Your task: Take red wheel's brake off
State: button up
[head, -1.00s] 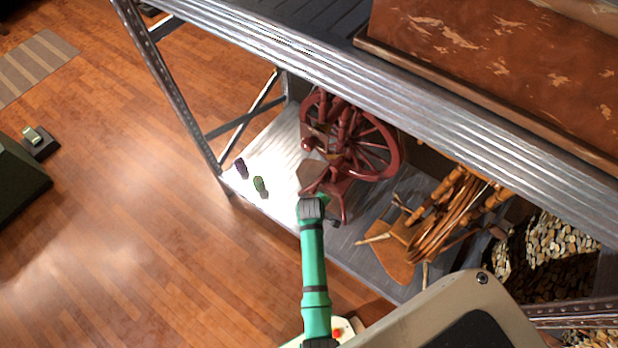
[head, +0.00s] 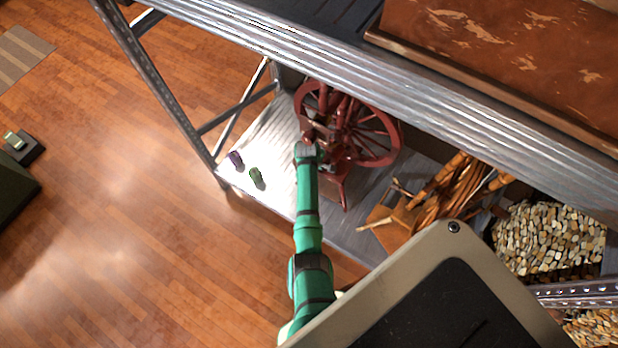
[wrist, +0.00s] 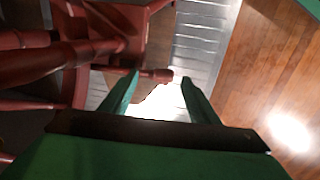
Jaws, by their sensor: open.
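The red spinning wheel (head: 372,158) stands on the lower metal shelf, its spoked wheel at the back right. Its dark red turned posts (wrist: 45,62) fill the left of the wrist view. My gripper (head: 307,152) is at the wheel's front left side in the head view and covers part of it. In the wrist view my gripper (wrist: 157,82) is open. A red rod with a rounded end (wrist: 158,75) reaches between or just beyond its fingertips; contact cannot be told. A small brown piece shows below the rod. I cannot tell which part is the brake.
The upper shelf's metal edge (head: 300,50) runs above the wheel. A purple item (head: 236,160) and a green item (head: 257,177) lie on the lower shelf at left.

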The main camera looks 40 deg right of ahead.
jog(key=shift+w+f, duration=0.2)
jog(key=shift+f, duration=0.9)
jog(key=shift+w+f, duration=0.15)
jog(key=shift+f, duration=0.95)
